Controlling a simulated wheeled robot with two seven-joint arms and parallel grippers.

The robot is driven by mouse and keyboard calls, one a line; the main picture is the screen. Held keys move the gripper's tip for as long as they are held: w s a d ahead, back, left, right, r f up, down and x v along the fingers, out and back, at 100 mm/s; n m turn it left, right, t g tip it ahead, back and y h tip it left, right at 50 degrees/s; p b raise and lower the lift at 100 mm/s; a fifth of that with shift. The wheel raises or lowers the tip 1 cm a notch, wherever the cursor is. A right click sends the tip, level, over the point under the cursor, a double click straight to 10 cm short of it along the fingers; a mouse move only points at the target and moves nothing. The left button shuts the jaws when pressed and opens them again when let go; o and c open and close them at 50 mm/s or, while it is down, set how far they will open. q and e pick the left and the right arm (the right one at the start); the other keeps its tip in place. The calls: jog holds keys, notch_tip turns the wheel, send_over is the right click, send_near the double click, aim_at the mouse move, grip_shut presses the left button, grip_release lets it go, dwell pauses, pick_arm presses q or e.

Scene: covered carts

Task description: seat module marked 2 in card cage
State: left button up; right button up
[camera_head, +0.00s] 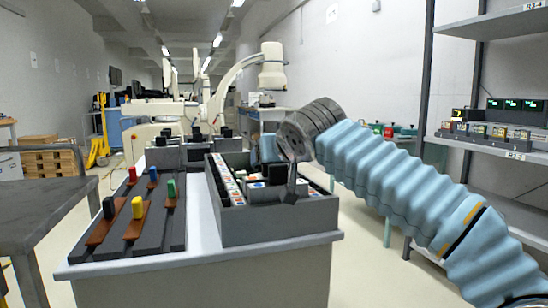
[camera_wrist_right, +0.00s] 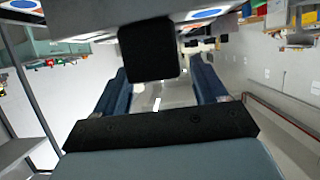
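The grey card cage (camera_head: 282,225) stands on the near cart, with several modules bearing white, orange and blue labels inside. No mark 2 is legible. A black block like a module handle (camera_head: 277,175) rises from the cage beside my right gripper (camera_head: 292,186). In the right wrist view a black block (camera_wrist_right: 149,50) hangs from the top between and in front of the blue fingers of my right gripper (camera_wrist_right: 158,75). The fingers are apart, with a gap showing on the block's right side, so the gripper looks open. My left gripper is in neither view.
Left of the cage on the cart lies a dark panel (camera_head: 120,238) with red, blue, green, yellow and black handles. A dark table (camera_head: 40,210) stands at left. A shelf rack (camera_head: 500,140) with small devices stands at right.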

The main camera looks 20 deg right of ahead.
jog(key=v, duration=1.3)
jog(key=shift+s+r, duration=0.2)
jog(key=shift+s, duration=0.15)
